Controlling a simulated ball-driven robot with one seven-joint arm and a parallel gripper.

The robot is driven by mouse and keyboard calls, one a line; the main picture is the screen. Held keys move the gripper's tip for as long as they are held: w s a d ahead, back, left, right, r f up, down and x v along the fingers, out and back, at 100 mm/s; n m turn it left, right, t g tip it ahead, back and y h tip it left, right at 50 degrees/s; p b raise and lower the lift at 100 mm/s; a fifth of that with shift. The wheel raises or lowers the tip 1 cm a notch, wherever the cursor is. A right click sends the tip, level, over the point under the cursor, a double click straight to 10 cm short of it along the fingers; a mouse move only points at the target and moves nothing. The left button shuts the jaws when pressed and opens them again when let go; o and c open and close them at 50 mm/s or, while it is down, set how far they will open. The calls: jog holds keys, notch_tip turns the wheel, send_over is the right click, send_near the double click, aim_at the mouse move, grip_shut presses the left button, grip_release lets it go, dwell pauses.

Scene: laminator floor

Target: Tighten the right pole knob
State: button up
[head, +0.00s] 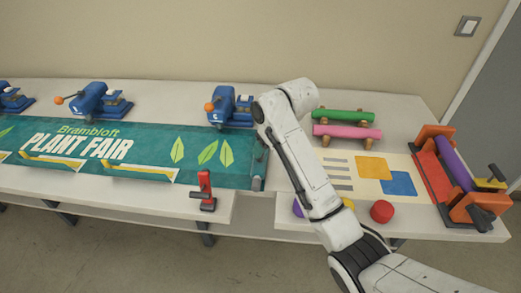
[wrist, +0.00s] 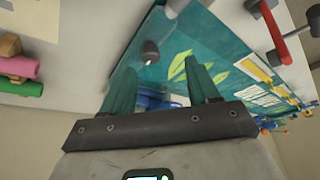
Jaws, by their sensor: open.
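The teal Plant Fair banner (head: 150,166) lies flat on the table. A grey pole (head: 259,168) runs along its right end, partly behind my arm. In the wrist view a small dark rounded knob (wrist: 150,52) with a pale top shows at the banner's edge; I take it for the right pole knob. My gripper (wrist: 161,66) is open, its two teal fingers apart and empty. The knob appears between and beyond the fingertips, with no contact visible. In the head view my arm hides the gripper.
A red-handled clamp (head: 206,188) sits at the table's front edge. Blue clamp devices (head: 231,105) stand along the back. Right of my arm are green (head: 343,116) and pink (head: 347,132) rolls, a red knob (head: 382,211) and an orange roller stand (head: 433,174).

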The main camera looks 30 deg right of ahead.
jog(key=w+f, duration=0.4)
jog(key=f, duration=0.1)
jog(key=w+d+f, duration=0.1)
jog(key=f, duration=0.1)
jog(key=shift+w+f+p, duration=0.35)
jog(key=shift+w, duration=0.05)
jog(key=c, duration=1)
